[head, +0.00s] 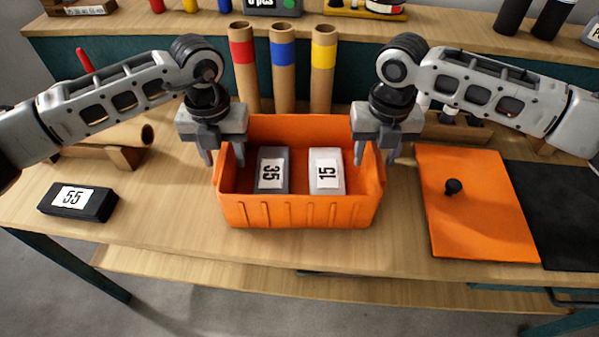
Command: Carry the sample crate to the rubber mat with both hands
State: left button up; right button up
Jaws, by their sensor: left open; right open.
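The orange sample crate (298,213) stands on the wooden table in the middle of the head view. Inside it lie a dark grey block marked 35 (272,170) and a white block marked 15 (326,171). My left gripper (224,158) is open at the crate's left wall, with its fingers pointing down near the rim. My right gripper (375,157) is open at the right wall in the same way. I cannot tell whether the fingers touch the walls. The black rubber mat (565,215) lies at the right edge, partly cut off by the frame.
An orange lid (475,215) with a black knob lies between the crate and the mat, beside the mat's left edge. A black block marked 55 (78,202) is at the left. Three cardboard tubes with colored bands (284,75) stand behind the crate. The table in front of the crate is clear.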

pick_arm(q)
jog(key=shift+c, duration=0.3)
pick_arm(e)
jog(key=shift+c, duration=0.3)
pick_arm(q)
grip_shut()
pick_arm(e)
grip_shut()
pick_arm(q)
jog(key=shift+r, duration=0.1)
pick_arm(e)
jog(key=shift+r, duration=0.1)
